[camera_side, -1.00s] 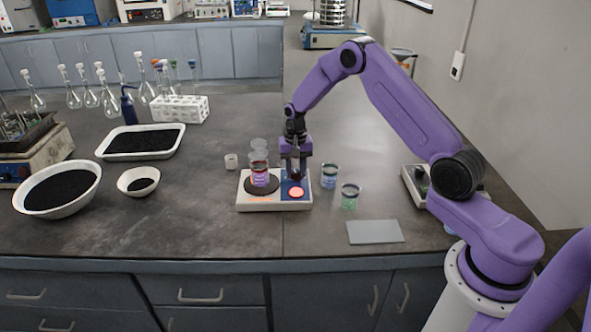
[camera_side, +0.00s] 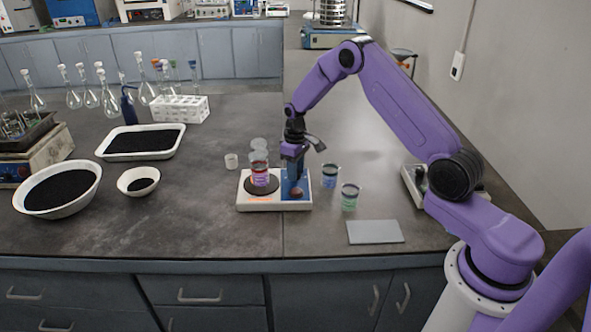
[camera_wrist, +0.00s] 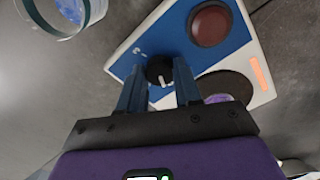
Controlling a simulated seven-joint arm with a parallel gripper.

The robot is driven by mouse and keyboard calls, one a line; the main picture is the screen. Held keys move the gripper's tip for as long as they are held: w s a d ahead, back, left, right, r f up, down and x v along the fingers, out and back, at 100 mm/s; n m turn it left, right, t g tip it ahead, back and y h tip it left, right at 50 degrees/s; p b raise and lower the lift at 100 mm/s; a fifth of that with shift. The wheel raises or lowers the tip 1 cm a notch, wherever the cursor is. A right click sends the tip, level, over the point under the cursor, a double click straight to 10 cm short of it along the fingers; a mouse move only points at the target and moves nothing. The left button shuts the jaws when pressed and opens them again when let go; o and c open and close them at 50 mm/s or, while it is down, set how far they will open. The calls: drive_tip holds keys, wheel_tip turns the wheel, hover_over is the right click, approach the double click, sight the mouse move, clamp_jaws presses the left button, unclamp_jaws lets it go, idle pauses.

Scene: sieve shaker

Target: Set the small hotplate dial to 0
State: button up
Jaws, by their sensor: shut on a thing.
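The small hotplate (camera_side: 274,207) is a white and blue box on the bench, with a round dark plate at its left. Its black dial (camera_wrist: 158,68) with a white pointer mark shows on the blue panel in the wrist view; the number it points to is not readable. My gripper (camera_wrist: 161,78) is shut on the dial, one finger on each side. In the side view my gripper (camera_side: 292,182) reaches down to the blue panel and hides the dial. A round red lamp or button (camera_wrist: 210,25) on the panel is dark red and also shows in the side view (camera_side: 297,192).
A beaker with pinkish-purple contents (camera_side: 261,177) stands on the hotplate. Beakers with blue (camera_side: 329,178) and green (camera_side: 349,200) contents stand close at its right. A grey flat plate (camera_side: 375,232) lies nearer the front edge. Bowls, a tray and flasks are at the left.

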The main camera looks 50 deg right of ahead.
drive_tip(key=shift+n, duration=0.8)
drive_tip(key=o, duration=1)
drive_tip(key=shift+o, duration=0.2)
drive_tip(key=shift+r, duration=0.15)
wheel_tip(320, 180, up, 17)
drive_tip(key=shift+r, duration=0.1)
